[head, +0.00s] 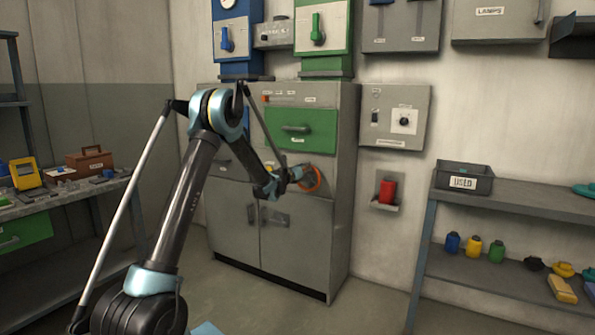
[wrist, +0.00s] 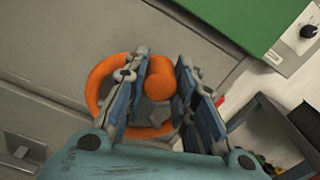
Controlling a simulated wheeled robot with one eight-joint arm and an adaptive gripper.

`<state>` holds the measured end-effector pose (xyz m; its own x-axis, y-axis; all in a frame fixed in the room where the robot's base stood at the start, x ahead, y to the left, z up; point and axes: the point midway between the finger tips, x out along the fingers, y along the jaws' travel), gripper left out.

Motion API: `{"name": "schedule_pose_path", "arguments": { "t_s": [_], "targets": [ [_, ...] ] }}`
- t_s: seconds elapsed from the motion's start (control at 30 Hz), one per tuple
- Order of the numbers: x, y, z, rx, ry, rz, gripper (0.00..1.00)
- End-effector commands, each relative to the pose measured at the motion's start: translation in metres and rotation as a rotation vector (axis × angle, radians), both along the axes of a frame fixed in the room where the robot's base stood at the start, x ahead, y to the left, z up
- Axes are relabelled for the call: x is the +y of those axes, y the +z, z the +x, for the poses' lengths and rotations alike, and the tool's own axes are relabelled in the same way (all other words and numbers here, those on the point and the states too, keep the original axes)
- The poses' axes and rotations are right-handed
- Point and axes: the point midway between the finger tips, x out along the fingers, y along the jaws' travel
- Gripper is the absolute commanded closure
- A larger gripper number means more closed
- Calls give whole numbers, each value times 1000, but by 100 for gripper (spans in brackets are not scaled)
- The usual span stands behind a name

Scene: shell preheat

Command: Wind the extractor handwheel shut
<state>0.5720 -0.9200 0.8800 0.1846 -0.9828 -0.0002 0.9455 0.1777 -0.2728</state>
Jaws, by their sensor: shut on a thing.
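The extractor handwheel is an orange ring (head: 312,178) on the front of the grey cabinet, at its right side below the green drawer. In the wrist view the handwheel rim (wrist: 97,88) shows to the left of and behind my fingers, with a round orange knob (wrist: 159,84) on it. My gripper (wrist: 168,92) has its two blue-grey fingers on either side of the knob and is shut on it. In the head view my gripper (head: 290,180) is at the wheel's left edge, and my arm hides part of the cabinet. Part of the wheel is hidden behind the fingers.
The grey cabinet (head: 235,225) has a green drawer (head: 302,132) above the wheel. A wall box with a dial (head: 396,118) and a red item in a holder (head: 387,190) are to the right. A shelf unit (head: 530,203) stands right, a workbench (head: 70,197) left.

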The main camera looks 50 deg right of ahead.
Motion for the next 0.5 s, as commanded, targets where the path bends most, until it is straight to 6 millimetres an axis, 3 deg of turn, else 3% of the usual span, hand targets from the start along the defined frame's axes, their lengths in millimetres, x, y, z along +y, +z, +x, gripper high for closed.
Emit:
{"name": "schedule_pose_path", "arguments": {
  "t_s": [0.3, 0.33, 0.4, 0.5],
  "targets": [
    [-1, 0, 3, 2, 5, 0, 100],
    [-1, 0, 3, 2, 5, 0, 73],
    [-1, 0, 3, 2, 5, 0, 57],
    [-1, 0, 2, 1, 3, 0, 54]
  ]
}}
